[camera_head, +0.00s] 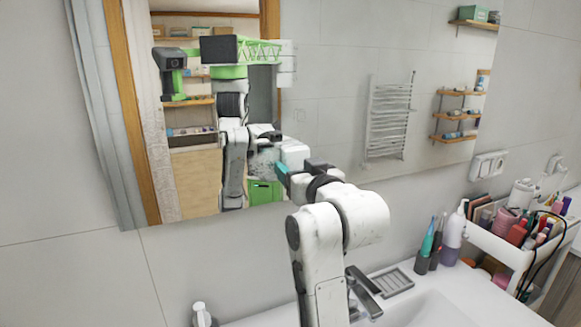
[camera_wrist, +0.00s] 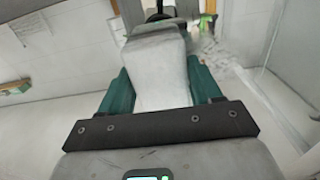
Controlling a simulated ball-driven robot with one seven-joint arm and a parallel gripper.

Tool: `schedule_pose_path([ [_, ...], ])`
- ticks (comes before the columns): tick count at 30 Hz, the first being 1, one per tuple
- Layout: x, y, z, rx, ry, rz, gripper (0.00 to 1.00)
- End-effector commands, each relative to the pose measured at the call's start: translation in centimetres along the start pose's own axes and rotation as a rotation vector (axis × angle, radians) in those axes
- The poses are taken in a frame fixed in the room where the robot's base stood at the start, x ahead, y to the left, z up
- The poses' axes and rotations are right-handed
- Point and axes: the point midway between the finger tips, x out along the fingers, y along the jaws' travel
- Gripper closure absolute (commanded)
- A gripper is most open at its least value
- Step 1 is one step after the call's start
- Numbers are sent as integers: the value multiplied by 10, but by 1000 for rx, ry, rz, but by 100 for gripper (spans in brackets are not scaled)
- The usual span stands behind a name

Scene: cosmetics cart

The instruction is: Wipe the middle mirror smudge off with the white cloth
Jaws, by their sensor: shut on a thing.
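My gripper (camera_wrist: 161,88) is shut on the white cloth (camera_wrist: 160,70), which fills the space between its teal fingers in the wrist view. In the head view my gripper (camera_head: 285,175) is raised close to the mirror (camera_head: 335,60), near its lower edge. A grey speckled patch (camera_head: 262,163) shows on the mirror just left of my gripper; it also shows in the wrist view (camera_wrist: 211,48), right of the cloth's far end. I cannot tell whether the cloth touches the glass. My arm and its reflection crowd this area, so other smudges cannot be made out.
Below is a sink with a faucet (camera_head: 362,292) and a small grey tray (camera_head: 391,281). A purple pump bottle (camera_head: 453,236) and a brush cup (camera_head: 424,262) stand to the right, beside a cart (camera_head: 512,247) full of cosmetics. A soap bottle (camera_head: 202,315) stands lower left.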

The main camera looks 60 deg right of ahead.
Motion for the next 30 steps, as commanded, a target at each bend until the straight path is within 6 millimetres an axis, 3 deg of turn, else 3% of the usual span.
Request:
schedule_pose_path([
  [6,-1,17,-1,-1,0,1,61],
  [14,2,20,-1,-1,-1,-1,61],
  [30,1,-18,1,-1,-1,-6,61],
])
